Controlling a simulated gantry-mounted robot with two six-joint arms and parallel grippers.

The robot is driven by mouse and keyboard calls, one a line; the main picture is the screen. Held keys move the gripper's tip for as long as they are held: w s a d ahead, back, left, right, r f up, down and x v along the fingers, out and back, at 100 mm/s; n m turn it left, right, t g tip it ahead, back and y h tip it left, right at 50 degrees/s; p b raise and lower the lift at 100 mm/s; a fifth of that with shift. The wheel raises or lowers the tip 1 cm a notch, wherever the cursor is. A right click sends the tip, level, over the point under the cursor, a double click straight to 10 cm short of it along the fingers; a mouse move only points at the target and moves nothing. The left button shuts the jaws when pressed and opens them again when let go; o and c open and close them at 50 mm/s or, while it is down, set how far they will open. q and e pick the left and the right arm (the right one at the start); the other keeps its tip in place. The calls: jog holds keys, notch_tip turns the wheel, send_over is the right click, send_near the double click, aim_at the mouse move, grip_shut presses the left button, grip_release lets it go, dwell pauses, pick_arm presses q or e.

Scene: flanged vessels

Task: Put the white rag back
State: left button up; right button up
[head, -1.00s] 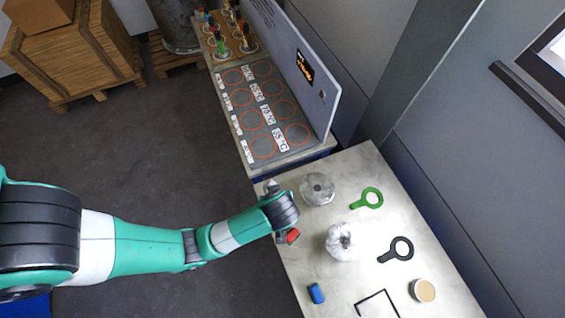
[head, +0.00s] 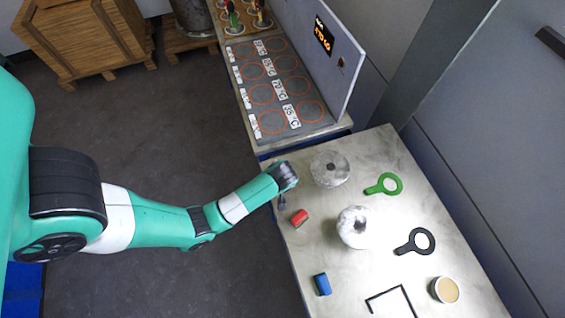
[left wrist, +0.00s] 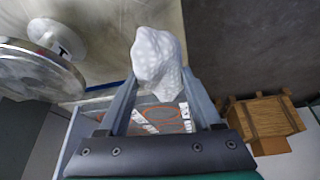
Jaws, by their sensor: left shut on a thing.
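In the left wrist view a crumpled, dotted white rag (left wrist: 158,52) sits between the fingertips of my left gripper (left wrist: 160,80), which is shut on it. In the head view my left gripper (head: 283,198) is at the left edge of the work table (head: 385,210), beside a flanged vessel (head: 329,168). The rag cannot be made out there; my wrist hides most of the fingers. A black corner outline (head: 392,300) lies at the table's near end. My right gripper is not in view.
A second, whitish vessel (head: 352,227), a red block (head: 299,217), a blue block (head: 322,283), a green ring tool (head: 385,184), a black ring tool (head: 417,242) and a round tub (head: 445,290) are on the table. A panel with orange circles (head: 280,90) adjoins behind.

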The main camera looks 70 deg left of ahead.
pick_arm(q)
jog(key=a+f, duration=0.1)
jog(key=w+f+b, duration=0.1)
jog(key=f, duration=0.1)
jog(key=w+a+f, duration=0.1)
jog(key=shift+w+a+f, duration=0.1)
jog(key=shift+a+f, duration=0.2)
notch_tip(320, 180, down, 4)
jog(key=shift+w+a+r+b, duration=0.1)
jog(key=shift+a+b, duration=0.05)
jog(key=shift+b, duration=1.1)
jog(key=shift+r, duration=0.1)
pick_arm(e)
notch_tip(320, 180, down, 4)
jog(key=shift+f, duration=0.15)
pick_arm(q)
jog(key=o, duration=1.3)
